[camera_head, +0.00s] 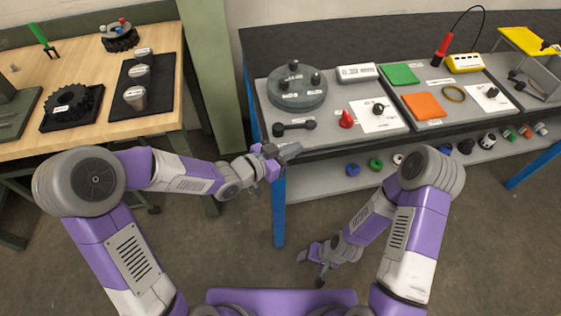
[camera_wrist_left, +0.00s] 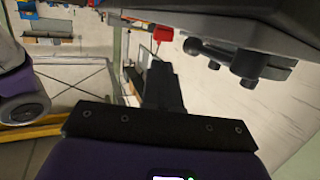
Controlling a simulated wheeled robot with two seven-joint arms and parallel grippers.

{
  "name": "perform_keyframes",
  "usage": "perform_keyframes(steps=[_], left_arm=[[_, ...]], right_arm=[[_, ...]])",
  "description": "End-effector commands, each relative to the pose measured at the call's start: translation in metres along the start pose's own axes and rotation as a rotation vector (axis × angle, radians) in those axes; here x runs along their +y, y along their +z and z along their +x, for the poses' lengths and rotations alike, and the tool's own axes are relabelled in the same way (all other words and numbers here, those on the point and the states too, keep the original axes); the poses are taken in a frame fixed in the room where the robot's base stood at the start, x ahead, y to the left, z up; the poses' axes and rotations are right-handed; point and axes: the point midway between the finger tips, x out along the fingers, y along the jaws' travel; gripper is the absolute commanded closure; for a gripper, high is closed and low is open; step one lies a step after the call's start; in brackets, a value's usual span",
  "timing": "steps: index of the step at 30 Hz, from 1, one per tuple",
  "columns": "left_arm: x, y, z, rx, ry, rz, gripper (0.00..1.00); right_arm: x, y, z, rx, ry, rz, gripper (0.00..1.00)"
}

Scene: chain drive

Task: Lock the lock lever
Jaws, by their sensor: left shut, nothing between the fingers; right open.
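No part in view is clearly marked as the lock lever. A black bar with thick round ends (camera_head: 294,127) lies at the front left of the grey board on the blue-legged bench and may be it. My left gripper (camera_head: 290,153) is shut and empty, just in front of that bench's left front corner, below the bar and apart from it. In the left wrist view its dark fingers (camera_wrist_left: 162,88) are together. A grey bar with black knobs (camera_wrist_left: 245,62) shows at the upper right there; I cannot tell what it is. My right gripper (camera_head: 312,270) hangs low, open, away from the bench.
A wooden bench (camera_head: 150,125) with a sprocket (camera_head: 72,107) stands left. Floor between the benches is open.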

Motion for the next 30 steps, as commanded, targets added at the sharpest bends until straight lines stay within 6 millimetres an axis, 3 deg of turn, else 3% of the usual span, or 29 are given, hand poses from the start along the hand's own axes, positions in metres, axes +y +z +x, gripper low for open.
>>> perform_keyframes(steps=[6,12,30], left_arm=[[0.019,-0.003,-0.039,-0.001,-0.005,-0.001,1.0],[0.028,-0.002,-0.056,0.0,-0.004,-0.001,1.0],[0.029,-0.001,-0.058,-0.001,-0.005,-0.002,1.0]], right_arm=[[-0.003,0.0,-0.009,0.001,0.0,0.001,0.37],[-0.004,0.0,-0.012,0.001,0.0,0.001,0.37],[-0.004,0.0,-0.012,0.001,0.0,0.001,0.37]])
